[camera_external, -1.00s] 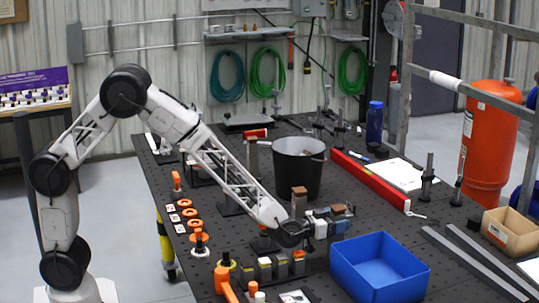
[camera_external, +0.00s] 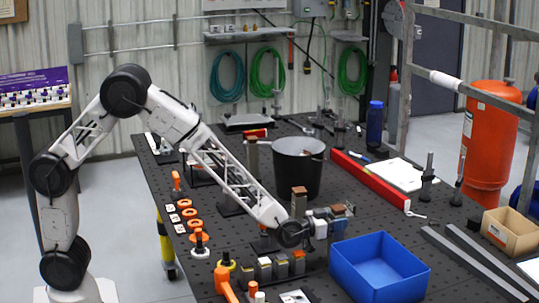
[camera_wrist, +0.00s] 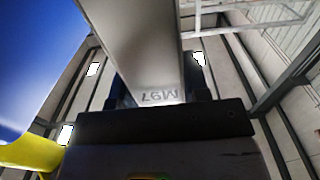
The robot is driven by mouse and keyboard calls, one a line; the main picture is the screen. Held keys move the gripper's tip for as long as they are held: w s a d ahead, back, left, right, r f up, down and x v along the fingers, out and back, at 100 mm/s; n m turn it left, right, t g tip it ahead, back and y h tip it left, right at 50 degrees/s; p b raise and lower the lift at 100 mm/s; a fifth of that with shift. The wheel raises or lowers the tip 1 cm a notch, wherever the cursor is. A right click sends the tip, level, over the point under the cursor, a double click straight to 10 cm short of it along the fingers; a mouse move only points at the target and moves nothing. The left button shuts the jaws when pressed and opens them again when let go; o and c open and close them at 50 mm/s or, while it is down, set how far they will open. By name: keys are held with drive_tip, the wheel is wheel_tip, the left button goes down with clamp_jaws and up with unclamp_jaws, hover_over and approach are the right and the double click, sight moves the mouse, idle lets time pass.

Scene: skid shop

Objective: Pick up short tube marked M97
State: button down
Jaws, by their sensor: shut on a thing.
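The short tube marked M97 (camera_wrist: 150,50) is a grey square tube. It fills the middle of the wrist view, with its marking upside down near the gripper. My gripper (camera_wrist: 160,100) is shut on it, with dark fingers on both sides. In the external view my gripper (camera_external: 328,216) is over the table, just behind the blue bin. A brownish tube end (camera_external: 339,210) shows at its fingers; most of the held tube is hidden there.
The blue bin (camera_external: 345,272) stands just in front of my gripper. A black bucket (camera_external: 292,175) stands behind it, and a brown-topped post (camera_external: 299,203) stands close to its left. Several small capped blocks (camera_external: 264,268) stand at the front left. A red beam (camera_external: 372,180) lies behind.

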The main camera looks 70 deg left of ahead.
sight(338, 207)
drive_tip(key=shift+r, duration=0.1)
idle(0.3)
drive_tip(key=shift+r, duration=0.8)
wheel_tip(338, 207, up, 2)
drive_tip(key=shift+s, duration=0.1)
drive_tip(key=s+a+r, duration=0.1)
drive_tip(key=s+a, duration=0.3)
drive_tip(key=s, duration=1.1)
drive_tip(key=shift+s, duration=0.15)
drive_tip(key=shift+r, duration=0.1)
